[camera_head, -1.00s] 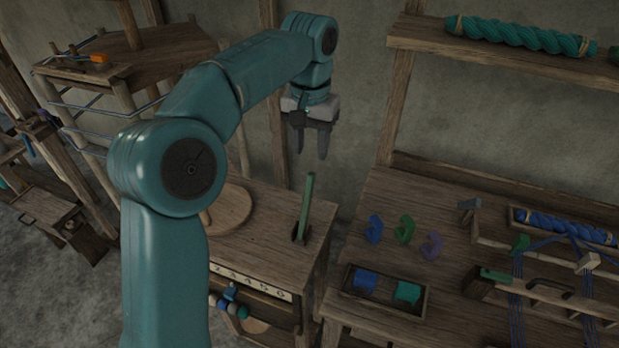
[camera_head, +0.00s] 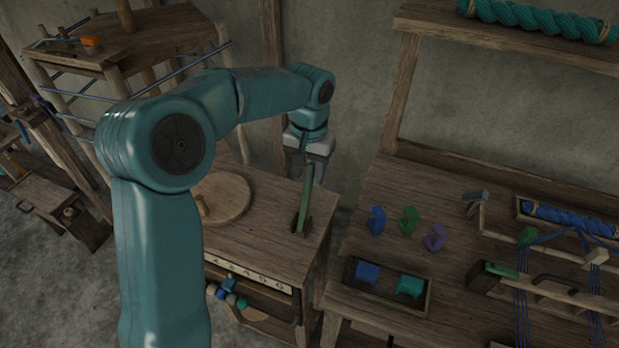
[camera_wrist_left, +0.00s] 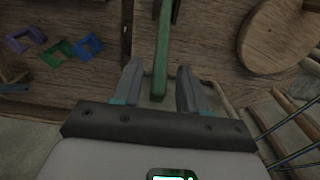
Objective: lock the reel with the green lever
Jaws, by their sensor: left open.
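The green lever (camera_head: 306,200) stands upright, slightly tilted, on the wooden cabinet top. In the left wrist view the green lever (camera_wrist_left: 162,45) runs between my two fingers. My left gripper (camera_head: 308,172) is open at the lever's upper end, with its fingers partly hidden behind the lever in the head view. In the wrist view the left gripper (camera_wrist_left: 160,70) has a gap on both sides of the lever. A round wooden disc (camera_head: 226,196) lies on the same top, left of the lever. My right gripper is out of view.
A bench at the right holds blue, green and purple hooked pieces (camera_head: 409,221) and an open tray (camera_head: 345,292). A wooden frame with blue yarn (camera_head: 72,88) stands at the back left. A shelf (camera_head: 480,44) hangs above the bench.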

